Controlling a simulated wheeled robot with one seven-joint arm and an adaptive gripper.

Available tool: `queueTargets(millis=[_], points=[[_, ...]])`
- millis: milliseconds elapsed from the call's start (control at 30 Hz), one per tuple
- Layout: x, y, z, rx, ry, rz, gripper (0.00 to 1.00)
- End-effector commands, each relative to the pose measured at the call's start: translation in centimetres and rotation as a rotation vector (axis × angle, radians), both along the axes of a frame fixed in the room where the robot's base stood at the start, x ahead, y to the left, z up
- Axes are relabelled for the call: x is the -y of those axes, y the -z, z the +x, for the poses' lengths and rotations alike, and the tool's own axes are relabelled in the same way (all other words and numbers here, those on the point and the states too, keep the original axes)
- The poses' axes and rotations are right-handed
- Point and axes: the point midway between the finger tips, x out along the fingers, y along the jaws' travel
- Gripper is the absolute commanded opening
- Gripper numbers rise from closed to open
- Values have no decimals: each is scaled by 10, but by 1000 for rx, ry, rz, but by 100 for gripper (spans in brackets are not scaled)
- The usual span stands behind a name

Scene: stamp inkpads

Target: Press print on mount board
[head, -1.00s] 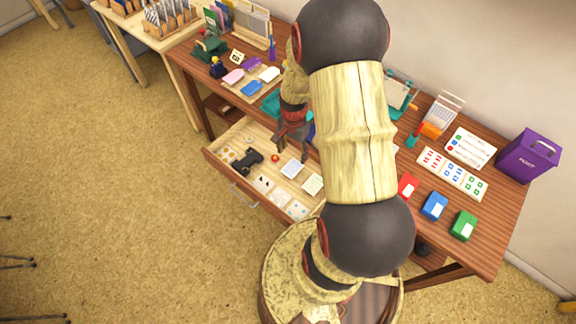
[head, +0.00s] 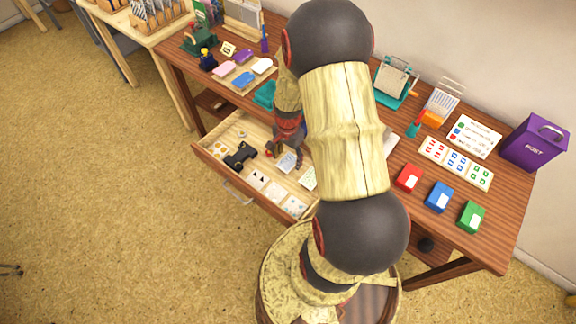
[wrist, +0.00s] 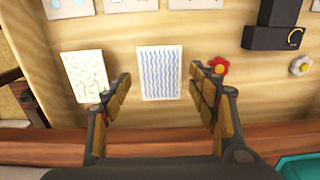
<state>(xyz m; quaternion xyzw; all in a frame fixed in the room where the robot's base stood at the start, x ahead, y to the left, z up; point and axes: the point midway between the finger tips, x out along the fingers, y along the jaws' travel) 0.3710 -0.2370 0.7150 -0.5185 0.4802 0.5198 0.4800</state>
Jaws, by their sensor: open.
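My gripper (wrist: 165,92) is open and empty over the open drawer (head: 215,158). Its fingers sit either side of a white card with blue wavy lines (wrist: 160,72), apart from it. In the head view, that card (head: 287,162) lies just below my gripper (head: 280,148). A card with green squiggles (wrist: 84,76) lies left of the fingers in the wrist view. A red flower-shaped piece (wrist: 219,66) is by the right finger. Red (head: 408,178), blue (head: 438,196) and green (head: 471,216) pads stand on the table. I cannot tell which thing is the mount board.
A black object (wrist: 275,32) and a white flower-shaped piece (wrist: 300,66) lie in the drawer. The drawer's wooden front (head: 245,182) borders it. A purple post box (head: 535,142) and printed cards (head: 457,163) are at the table's right. My arm hides the table's middle.

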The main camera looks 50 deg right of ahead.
Motion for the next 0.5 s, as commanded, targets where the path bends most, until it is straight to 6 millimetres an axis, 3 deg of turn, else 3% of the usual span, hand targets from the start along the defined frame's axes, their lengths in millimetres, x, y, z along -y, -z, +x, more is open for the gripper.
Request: queueTargets(millis=[133,500], points=[[0,13,1,1,0,-1,59],[0,14,1,2,0,-1,58]])
